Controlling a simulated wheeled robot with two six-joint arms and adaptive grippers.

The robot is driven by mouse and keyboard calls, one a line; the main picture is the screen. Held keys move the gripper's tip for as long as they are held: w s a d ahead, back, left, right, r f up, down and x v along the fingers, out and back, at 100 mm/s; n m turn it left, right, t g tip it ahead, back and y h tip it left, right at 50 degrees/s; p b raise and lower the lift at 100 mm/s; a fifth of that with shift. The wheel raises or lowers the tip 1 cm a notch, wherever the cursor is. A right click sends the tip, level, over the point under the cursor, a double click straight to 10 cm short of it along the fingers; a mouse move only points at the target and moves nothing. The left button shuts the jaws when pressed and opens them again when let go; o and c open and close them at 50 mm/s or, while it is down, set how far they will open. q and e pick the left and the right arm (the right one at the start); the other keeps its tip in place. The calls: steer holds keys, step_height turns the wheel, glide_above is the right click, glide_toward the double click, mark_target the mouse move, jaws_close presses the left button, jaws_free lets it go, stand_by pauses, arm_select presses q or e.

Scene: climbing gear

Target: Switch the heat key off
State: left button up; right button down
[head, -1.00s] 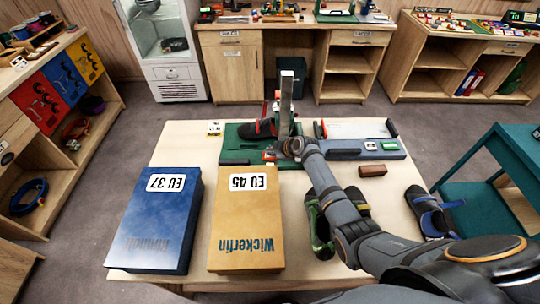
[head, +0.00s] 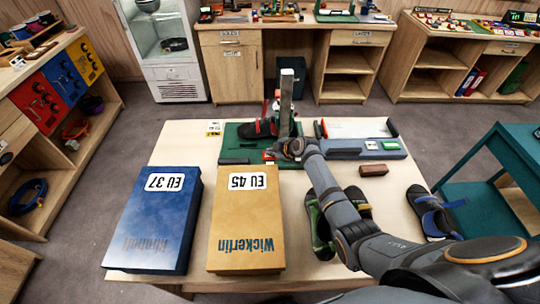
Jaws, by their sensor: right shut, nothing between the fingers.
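My right gripper (head: 270,153) is shut and empty. It is low over the green base (head: 232,155) of the upright stand, left of the grey device and apart from its keys. My wrist hides part of the base, and the fingertips are small and hard to make out. My left gripper is not in view.
A metal post (head: 286,100) rises from the green base, with a dark and red shoe (head: 257,128) beside it. A blue box (head: 155,225) and a tan box (head: 246,225) fill the front left. A brown block (head: 374,170) and a green shoe (head: 320,225) lie near my right arm.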

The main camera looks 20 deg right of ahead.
steer(key=shift+f, duration=0.15)
stand_by(0.3)
steer(key=shift+r, duration=0.6)
steer(key=shift+p, duration=0.3)
step_height(320, 180, up, 6)
steer(key=p, duration=0.5)
steer(key=shift+s+f, duration=0.1)
